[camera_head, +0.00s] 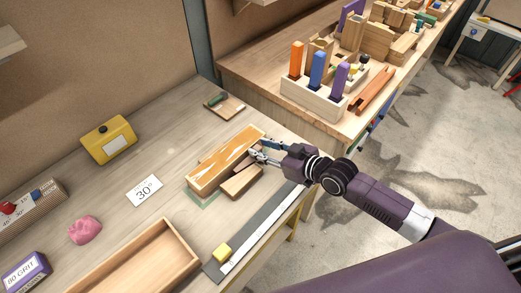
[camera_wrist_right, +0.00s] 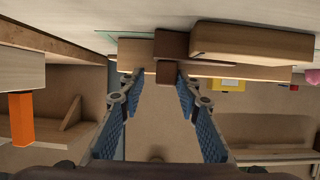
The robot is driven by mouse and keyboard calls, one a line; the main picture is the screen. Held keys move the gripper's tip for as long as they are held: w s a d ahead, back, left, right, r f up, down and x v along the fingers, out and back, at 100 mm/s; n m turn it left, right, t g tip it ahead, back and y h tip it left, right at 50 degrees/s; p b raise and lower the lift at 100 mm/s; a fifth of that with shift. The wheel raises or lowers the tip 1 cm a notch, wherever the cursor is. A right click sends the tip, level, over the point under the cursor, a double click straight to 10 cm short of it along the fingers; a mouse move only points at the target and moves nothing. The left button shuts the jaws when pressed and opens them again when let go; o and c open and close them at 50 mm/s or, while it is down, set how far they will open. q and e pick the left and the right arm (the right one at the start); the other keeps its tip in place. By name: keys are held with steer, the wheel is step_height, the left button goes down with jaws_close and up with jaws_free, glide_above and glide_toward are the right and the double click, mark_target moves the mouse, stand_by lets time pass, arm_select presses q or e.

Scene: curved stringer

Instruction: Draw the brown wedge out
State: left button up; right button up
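A dark brown wedge (camera_wrist_right: 172,46) shows in the right wrist view, set between pale wooden pieces; its near end points toward my right gripper (camera_wrist_right: 160,75). The fingers with blue pads are open, one on each side of that end, with visible gaps. In the head view my right gripper (camera_head: 256,153) is at the right side of the long patterned stringer (camera_head: 222,163), above a plain wooden block (camera_head: 242,182). The wedge cannot be clearly made out there, as the gripper covers that spot. My left gripper is out of view.
A yellow box (camera_head: 109,140), a 30° card (camera_head: 145,190) and a pink lump (camera_head: 85,229) lie left. A holder with coloured blocks (camera_head: 305,100) stands on the far bench.

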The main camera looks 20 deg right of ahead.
steer(key=shift+o, duration=0.2)
steer(key=shift+d, duration=0.1)
steer(key=shift+s, duration=0.15)
steer(key=v, duration=1.1)
steer(key=shift+s+d, duration=0.25)
steer(key=shift+d, duration=0.05)
